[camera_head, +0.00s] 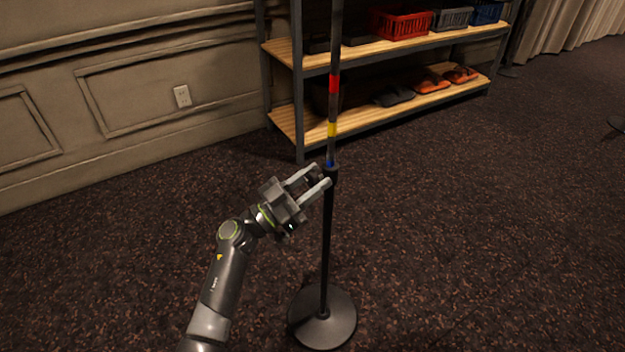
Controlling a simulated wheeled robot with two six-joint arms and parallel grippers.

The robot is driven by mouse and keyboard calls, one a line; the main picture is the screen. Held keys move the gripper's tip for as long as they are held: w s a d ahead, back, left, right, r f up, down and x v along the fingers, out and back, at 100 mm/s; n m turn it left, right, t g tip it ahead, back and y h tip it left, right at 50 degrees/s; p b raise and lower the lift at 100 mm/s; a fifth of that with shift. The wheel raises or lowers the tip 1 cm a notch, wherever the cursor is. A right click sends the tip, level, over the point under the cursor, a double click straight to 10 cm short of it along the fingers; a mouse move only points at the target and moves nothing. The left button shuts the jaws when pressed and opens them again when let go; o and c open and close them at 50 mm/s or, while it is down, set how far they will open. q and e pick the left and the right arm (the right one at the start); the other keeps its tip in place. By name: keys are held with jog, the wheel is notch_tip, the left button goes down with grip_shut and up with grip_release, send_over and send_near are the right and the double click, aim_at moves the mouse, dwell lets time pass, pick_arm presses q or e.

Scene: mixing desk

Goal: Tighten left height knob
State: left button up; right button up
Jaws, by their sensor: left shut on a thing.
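A dark microphone stand (325,245) stands upright on a round black base (322,318) on the carpet. Its upper pole carries a red band (334,84), a yellow band (332,129) and a blue band (330,163). The dark height knob (332,175) is at the joint just below the blue band. My left gripper (320,178) comes in from the left at this joint and is shut on the knob. The fingers hide part of the knob. My right gripper is not in view.
A shelf (400,105) with metal posts and wooden boards stands behind the stand. It holds shoes (432,82) and a red basket (401,23). A panelled wall with an outlet (182,96) is at the left.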

pick_arm(q)
jog(key=shift+r+m+g+p, duration=0.1)
jog(key=shift+m+g+p, duration=0.25)
jog(key=shift+m, duration=0.45)
jog(key=shift+m+g+h+p, duration=0.3)
jog(key=shift+m+g+h, duration=0.1)
jog(key=shift+m, duration=0.2)
jog(key=shift+m+g+h+p, duration=0.3)
jog(key=shift+m+g, duration=0.35)
jog(key=shift+m, duration=0.95)
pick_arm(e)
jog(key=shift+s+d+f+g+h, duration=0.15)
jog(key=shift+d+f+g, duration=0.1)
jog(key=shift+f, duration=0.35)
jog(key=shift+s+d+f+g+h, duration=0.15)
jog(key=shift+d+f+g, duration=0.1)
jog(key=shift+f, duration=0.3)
pick_arm(q)
jog(key=o, duration=1)
jog(key=v, duration=1.7)
jog(key=shift+a+f, duration=0.2)
jog(key=shift+a, duration=0.1)
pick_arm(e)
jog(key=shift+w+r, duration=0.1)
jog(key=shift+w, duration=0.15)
